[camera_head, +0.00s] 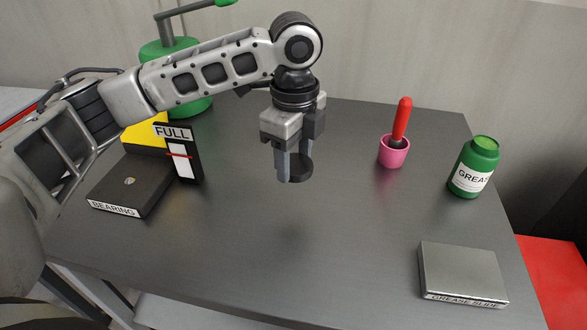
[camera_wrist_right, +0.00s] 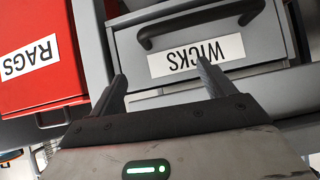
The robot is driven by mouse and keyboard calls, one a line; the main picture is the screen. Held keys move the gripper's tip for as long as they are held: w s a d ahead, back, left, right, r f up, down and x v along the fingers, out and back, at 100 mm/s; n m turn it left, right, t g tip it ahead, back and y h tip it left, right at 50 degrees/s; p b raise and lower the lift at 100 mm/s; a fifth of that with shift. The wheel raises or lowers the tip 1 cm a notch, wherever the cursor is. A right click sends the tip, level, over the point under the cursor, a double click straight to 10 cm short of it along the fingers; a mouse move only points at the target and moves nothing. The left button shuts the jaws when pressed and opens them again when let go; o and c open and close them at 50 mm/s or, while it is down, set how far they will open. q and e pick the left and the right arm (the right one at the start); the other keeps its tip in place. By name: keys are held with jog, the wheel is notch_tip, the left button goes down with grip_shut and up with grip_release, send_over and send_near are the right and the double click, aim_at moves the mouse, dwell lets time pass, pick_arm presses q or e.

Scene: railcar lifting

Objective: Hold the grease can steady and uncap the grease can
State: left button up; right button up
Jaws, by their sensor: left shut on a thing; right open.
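The green grease can (camera_head: 474,167) with a white label stands upright near the right edge of the table in the head view. Its top is green; I cannot tell cap from body. My left gripper (camera_head: 294,168) points down over the middle of the table, well to the left of the can. It is shut on a dark round piece (camera_head: 300,167), partly hidden by the fingers. My right gripper (camera_wrist_right: 160,72) shows only in the right wrist view. It is open, in front of a grey drawer labelled WICKS (camera_wrist_right: 203,54), away from the can.
A pink cup (camera_head: 393,153) holding a red-handled brush (camera_head: 402,120) stands left of the can. A bearing box (camera_head: 130,187) and a FULL gauge (camera_head: 182,160) are at the left. A red RAGS bin (camera_wrist_right: 40,60) adjoins the drawer.

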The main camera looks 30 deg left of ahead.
pick_arm(q)
jog(key=w+a+f, duration=0.1)
jog(key=w+f, duration=0.1)
jog(key=w+a+f, duration=0.1)
jog(key=w+f, duration=0.1)
jog(key=w+a+f, duration=0.1)
jog(key=w+f, duration=0.1)
jog(key=shift+f, duration=0.2)
jog(key=shift+w+f+p, duration=0.15)
jog(key=shift+f+p, duration=0.15)
jog(key=shift+f, duration=1.45)
jog(key=shift+f, duration=0.1)
jog(key=o, duration=1.1)
notch_tip(320, 180, up, 12)
jog(key=shift+r+b, duration=0.15)
jog(key=shift+b, duration=0.15)
